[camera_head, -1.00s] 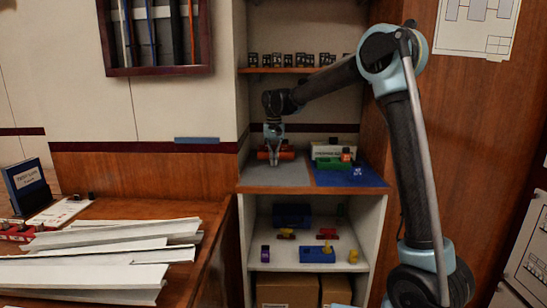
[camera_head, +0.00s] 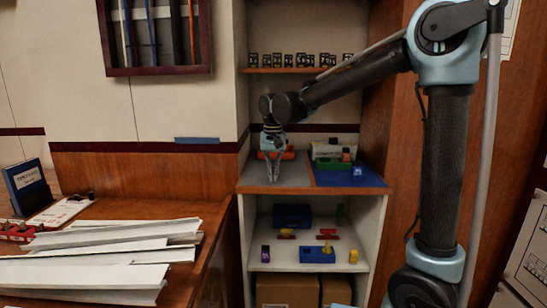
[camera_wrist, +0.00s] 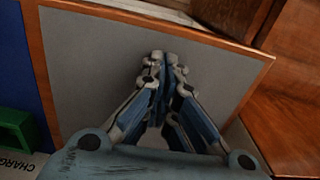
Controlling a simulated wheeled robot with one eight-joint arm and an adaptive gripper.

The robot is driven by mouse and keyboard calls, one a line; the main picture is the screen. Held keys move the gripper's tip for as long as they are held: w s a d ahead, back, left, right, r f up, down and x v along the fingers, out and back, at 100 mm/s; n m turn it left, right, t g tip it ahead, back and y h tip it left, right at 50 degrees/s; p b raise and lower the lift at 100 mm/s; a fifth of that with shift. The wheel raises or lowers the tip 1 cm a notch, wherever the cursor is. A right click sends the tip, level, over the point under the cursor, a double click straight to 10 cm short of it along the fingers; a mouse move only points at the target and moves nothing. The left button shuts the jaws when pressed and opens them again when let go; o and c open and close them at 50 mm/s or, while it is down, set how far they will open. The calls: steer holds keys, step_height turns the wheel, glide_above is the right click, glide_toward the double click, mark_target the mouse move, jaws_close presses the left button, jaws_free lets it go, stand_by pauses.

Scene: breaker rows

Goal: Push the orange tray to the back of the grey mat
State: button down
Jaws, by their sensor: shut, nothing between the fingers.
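The orange tray (camera_head: 288,154) lies at the back of the grey mat (camera_head: 252,178), partly hidden behind my gripper in the head view. My gripper (camera_head: 273,178) points down over the mat, on the near side of the tray, shut and empty. In the wrist view my gripper (camera_wrist: 165,62) shows shut over bare grey mat (camera_wrist: 90,60). The tray is not visible in that view. I cannot tell whether the fingertips touch the mat.
To the right lies a blue mat (camera_head: 355,179) with a green object (camera_head: 328,163) and a white box on it. A wooden edge (camera_head: 270,190) runs along the front of the shelf. The cubby's side wall stands close on the left.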

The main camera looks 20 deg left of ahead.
steer(key=s+d, duration=0.2)
steer(key=s, duration=0.6)
step_height(320, 180, up, 9)
steer(key=w+d+f+m, duration=0.1)
steer(key=d+f, duration=0.2)
steer(key=d, duration=1)
steer(key=d+f, duration=0.4)
steer(key=d, duration=0.9)
steer(key=s+d+f+t, duration=0.1)
steer(key=s+d+f, duration=0.4)
steer(key=d+f, duration=0.2)
steer(key=s+d+f+m+t, duration=0.1)
steer(key=s+d+f, duration=0.4)
steer(key=d+f, duration=0.3)
steer(key=shift+s+d+m, duration=0.25)
steer(key=shift+d+m, duration=0.05)
steer(key=shift+d, duration=0.45)
steer(key=shift+f, duration=0.1)
